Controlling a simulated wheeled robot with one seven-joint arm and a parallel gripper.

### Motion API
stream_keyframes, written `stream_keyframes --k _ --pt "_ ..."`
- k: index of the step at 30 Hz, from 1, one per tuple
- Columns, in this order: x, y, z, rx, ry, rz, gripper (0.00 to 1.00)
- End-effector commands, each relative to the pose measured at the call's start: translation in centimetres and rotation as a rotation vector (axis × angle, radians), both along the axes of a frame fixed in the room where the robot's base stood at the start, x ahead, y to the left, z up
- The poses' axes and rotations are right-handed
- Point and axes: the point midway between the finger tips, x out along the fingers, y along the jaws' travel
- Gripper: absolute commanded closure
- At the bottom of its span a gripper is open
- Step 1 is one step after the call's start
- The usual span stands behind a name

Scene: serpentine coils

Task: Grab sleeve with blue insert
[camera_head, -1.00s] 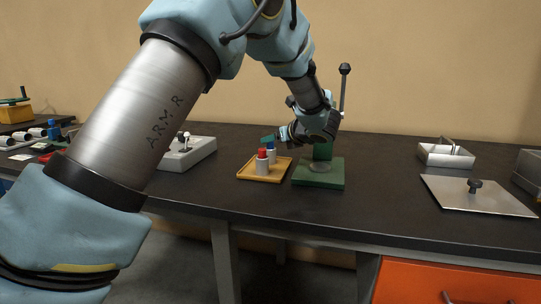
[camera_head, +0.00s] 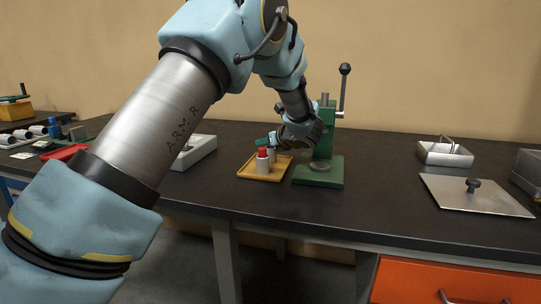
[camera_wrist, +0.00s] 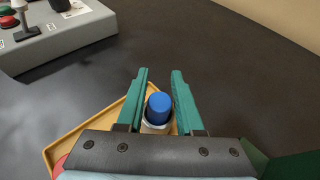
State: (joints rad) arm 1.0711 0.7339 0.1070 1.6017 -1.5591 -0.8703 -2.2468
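The sleeve with the blue insert (camera_wrist: 158,105) shows in the wrist view, a pale sleeve with a blue cylinder in its top. It stands on the yellow tray (camera_wrist: 118,115), between the two green fingers of my gripper (camera_wrist: 159,85). The fingers are open, with a gap visible on both sides of the blue insert. In the head view my gripper (camera_head: 270,140) is over the back of the tray (camera_head: 250,175), and the blue insert is hidden behind it. A sleeve with a red insert (camera_head: 262,162) stands in front on the same tray.
A green press (camera_head: 320,172) with a tall lever stands right beside the tray. A grey control box (camera_head: 198,150) with a joystick is to the left. A metal plate with a knob (camera_head: 480,195) and a small bin (camera_head: 445,155) are at the right. Bare table lies between.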

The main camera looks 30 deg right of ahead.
Motion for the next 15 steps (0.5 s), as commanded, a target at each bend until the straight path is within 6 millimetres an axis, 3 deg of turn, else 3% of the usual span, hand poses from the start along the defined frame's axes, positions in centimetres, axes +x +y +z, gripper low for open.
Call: stream_keyframes --k 1,9,15 --pt "-0.01 0.0 0.0 0.0 0.0 0.0 0.71" --pt "-0.02 0.0 0.01 0.0 0.0 0.0 1.0" --pt "-0.02 0.01 0.02 0.0 0.0 0.0 1.0"
